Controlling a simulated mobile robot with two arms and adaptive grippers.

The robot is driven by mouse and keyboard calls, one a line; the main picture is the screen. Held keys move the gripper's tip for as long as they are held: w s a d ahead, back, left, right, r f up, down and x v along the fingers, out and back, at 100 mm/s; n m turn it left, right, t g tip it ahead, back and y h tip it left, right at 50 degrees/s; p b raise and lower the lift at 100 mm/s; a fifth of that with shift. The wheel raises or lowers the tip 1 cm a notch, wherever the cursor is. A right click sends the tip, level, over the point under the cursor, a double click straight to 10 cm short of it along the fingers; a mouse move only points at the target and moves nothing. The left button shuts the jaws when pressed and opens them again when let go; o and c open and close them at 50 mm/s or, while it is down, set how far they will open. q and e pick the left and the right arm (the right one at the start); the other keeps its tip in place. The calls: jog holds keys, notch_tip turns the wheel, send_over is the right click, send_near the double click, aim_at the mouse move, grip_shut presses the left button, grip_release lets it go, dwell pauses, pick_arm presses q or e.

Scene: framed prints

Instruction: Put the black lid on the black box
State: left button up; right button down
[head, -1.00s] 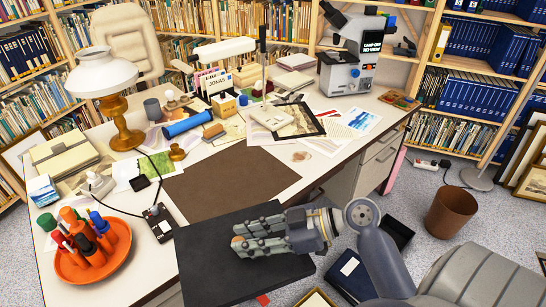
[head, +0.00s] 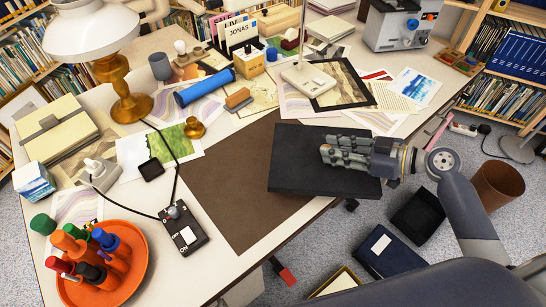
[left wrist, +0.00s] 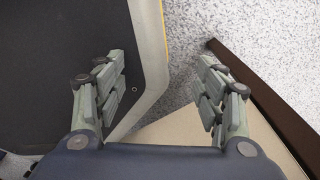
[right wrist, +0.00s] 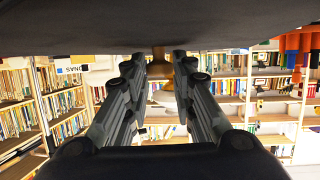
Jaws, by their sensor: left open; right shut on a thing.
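The black lid (head: 290,172), a wide flat dark slab, is in the head view, overlapping the right part of the brown desk mat and the desk's front edge. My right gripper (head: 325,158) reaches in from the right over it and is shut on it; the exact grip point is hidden. The lid's dark surface fills the top of the right wrist view (right wrist: 160,25), beside the fingers (right wrist: 160,58). What looks like the black box (head: 418,215) is on the floor below the desk's right side. My left gripper (left wrist: 160,85) is open and empty, seen only in the left wrist view.
The desk holds a white lamp (head: 95,35), an orange tray (head: 130,280) of markers, a switch box (head: 185,230) and a blue cylinder (head: 204,88). On the floor are a dark blue book (head: 385,255), a framed print (head: 335,284) and a brown wastebasket (head: 497,187).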

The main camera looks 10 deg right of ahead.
aim_at(280, 147)
jog(key=w+a+p, duration=0.1)
jog(key=w+a, duration=0.1)
jog(key=a, duration=0.2)
jog(key=w+a+p, duration=0.1)
jog(key=w+a, duration=0.1)
jog(key=a, duration=0.2)
jog(key=w+a+f+p, duration=0.1)
jog(key=w+a, duration=0.1)
jog(key=a, duration=0.2)
jog(key=shift+w, duration=0.25)
jog(key=shift+w+a+f, duration=0.1)
jog(key=shift+a+f, duration=0.05)
jog(key=shift+a, duration=0.05)
notch_tip(280, 147, down, 2)
jog(key=shift+f+p, duration=0.15)
jog(key=shift+p, duration=0.25)
jog(key=shift+f, duration=0.8)
jog(key=c, duration=1.3)
grip_release()
jog(key=shift+c, duration=0.2)
pick_arm(q)
jog(key=shift+t, duration=0.3)
jog(key=w+r, duration=0.1)
jog(key=r, duration=0.1)
jog(key=w+r, duration=0.2)
jog(key=shift+r, duration=0.1)
jog(key=shift+s, duration=0.1)
pick_arm(e)
jog(key=shift+r, duration=0.15)
